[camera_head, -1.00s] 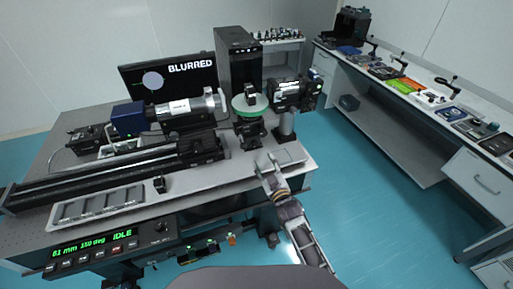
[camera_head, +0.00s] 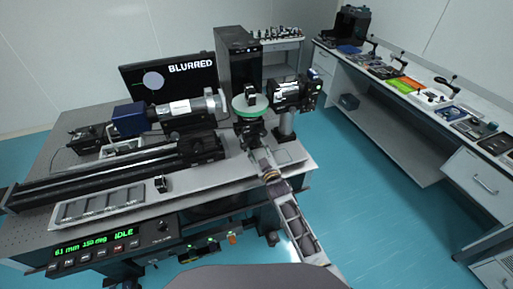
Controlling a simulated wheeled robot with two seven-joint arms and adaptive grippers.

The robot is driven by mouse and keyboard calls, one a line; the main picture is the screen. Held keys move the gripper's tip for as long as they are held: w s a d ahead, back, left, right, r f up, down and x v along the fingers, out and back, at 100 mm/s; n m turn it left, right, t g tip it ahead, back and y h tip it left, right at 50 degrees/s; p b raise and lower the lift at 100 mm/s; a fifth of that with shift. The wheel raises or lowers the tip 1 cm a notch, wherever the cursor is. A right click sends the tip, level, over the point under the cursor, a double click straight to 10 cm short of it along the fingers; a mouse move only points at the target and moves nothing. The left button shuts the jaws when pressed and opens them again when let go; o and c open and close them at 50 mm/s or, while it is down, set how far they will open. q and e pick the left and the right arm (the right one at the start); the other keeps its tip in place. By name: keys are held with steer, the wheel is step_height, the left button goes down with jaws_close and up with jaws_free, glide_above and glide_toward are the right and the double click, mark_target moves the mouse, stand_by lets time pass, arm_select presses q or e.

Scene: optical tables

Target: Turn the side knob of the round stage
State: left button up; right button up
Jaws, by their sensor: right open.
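The round stage (camera_head: 250,107) has a pale green disc top with a small black part on it, on a black mount at the right side of the optical table (camera_head: 190,196). My right gripper (camera_head: 254,146) reaches up from the lower right and its fingertips are at the black mount just below the disc. It is open. The side knob is not clearly visible; the fingers and dark mount hide that area, and I cannot tell whether they touch it. My left gripper is not in view.
A camera-like device (camera_head: 297,93) stands just right of the stage, and a blue and silver tube (camera_head: 180,109) lies left. A monitor (camera_head: 168,75) reading BLURRED is behind. A slotted tray (camera_head: 100,204) lies in front. A side bench (camera_head: 420,98) runs along the right.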

steer(key=shift+x, duration=0.85)
steer(key=c, duration=1)
steer(key=shift+n, duration=0.7)
steer(key=shift+c, duration=0.2)
steer(key=o, duration=1)
steer(key=shift+o, duration=0.2)
steer(key=shift+v, duration=6)
